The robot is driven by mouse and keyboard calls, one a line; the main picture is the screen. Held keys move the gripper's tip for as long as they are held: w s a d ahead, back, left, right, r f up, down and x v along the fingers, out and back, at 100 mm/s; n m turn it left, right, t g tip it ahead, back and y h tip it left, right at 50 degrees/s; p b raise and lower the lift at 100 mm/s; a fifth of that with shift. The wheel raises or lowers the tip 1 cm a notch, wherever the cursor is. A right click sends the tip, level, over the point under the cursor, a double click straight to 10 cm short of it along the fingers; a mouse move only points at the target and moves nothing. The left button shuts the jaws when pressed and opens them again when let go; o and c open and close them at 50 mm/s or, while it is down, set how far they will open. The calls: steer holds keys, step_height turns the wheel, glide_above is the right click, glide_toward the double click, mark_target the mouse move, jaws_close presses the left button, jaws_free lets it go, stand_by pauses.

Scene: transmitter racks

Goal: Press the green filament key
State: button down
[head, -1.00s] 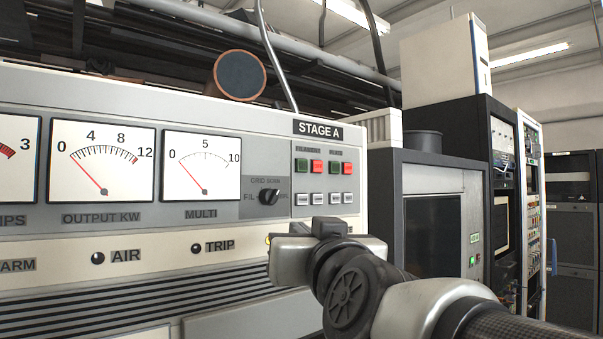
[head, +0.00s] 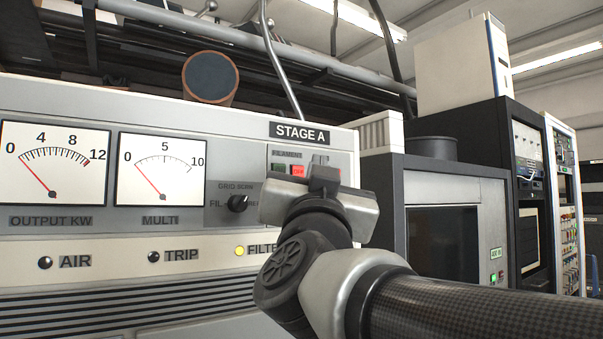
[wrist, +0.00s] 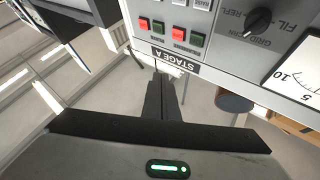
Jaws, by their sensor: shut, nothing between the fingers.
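The green filament key (head: 278,169) is the leftmost of the upper row of keys under the STAGE A label, beside the red filament key (head: 298,170). In the wrist view, which is turned over, the green key (wrist: 196,38) is at the right end of the row. My gripper (head: 322,170) is in front of the panel, and in the head view it covers the plate keys and lower row. In the wrist view my gripper's fingers (wrist: 160,80) are shut together and empty. They point toward the STAGE A label (wrist: 175,60), with no visible contact with the key.
A black selector knob (head: 238,203) sits left of the keys, with two meters (head: 162,170) farther left. A yellow lamp (head: 240,251) is lit below. A dark cabinet (head: 440,240) stands to the right of the panel.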

steer(key=p, duration=0.2)
glide_toward(286, 165)
steer(key=shift+w+d+r, duration=0.3)
steer(key=shift+w+r, duration=0.4)
steer(key=shift+w, duration=0.2)
steer(key=shift+w+d+r, duration=0.35)
steer(key=shift+w+r, duration=0.35)
steer(key=shift+w, duration=0.2)
steer(key=shift+w, duration=0.1)
stand_by(0.8)
steer(key=shift+w+a, duration=0.2)
steer(key=shift+w, duration=0.05)
steer(key=shift+w+a, duration=0.25)
steer(key=shift+w, duration=0.05)
stand_by(0.7)
stand_by(0.3)
steer(key=shift+s+d+b, duration=0.45)
steer(key=shift+s+b, duration=0.1)
steer(key=shift+s, duration=0.1)
